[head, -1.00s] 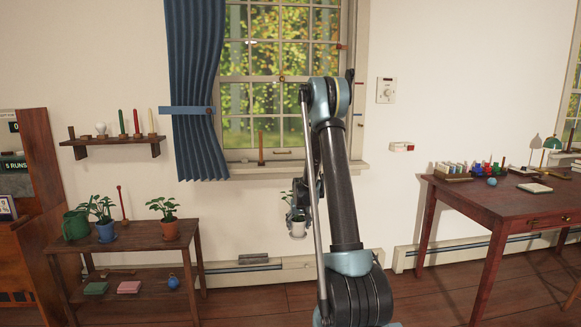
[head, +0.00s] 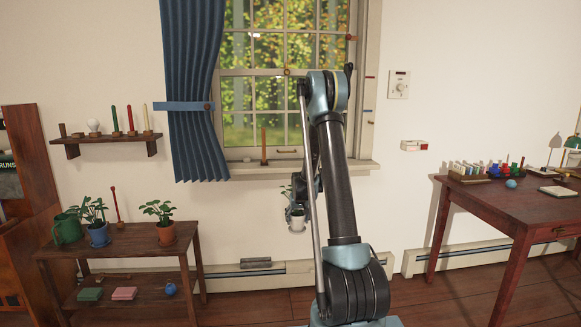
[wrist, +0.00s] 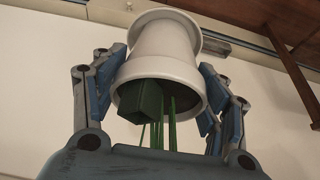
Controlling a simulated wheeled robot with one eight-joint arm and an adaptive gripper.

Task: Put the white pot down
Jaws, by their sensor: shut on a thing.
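The white pot (head: 297,223) holds a green plant and hangs upright in the air, in front of the wall below the window sill. My gripper (wrist: 162,80) is shut on the pot, with a finger on each side. In the wrist view the white pot (wrist: 160,50) appears upside down, with green stems and a dark green block at its rim. In the head view my arm partly hides the gripper and the plant.
A two-level wooden plant stand (head: 130,239) at left bears a green watering can (head: 67,229), a blue pot (head: 98,235) and a terracotta pot (head: 166,234). The window sill (head: 300,169) holds a candle (head: 264,146). A desk (head: 510,205) stands right.

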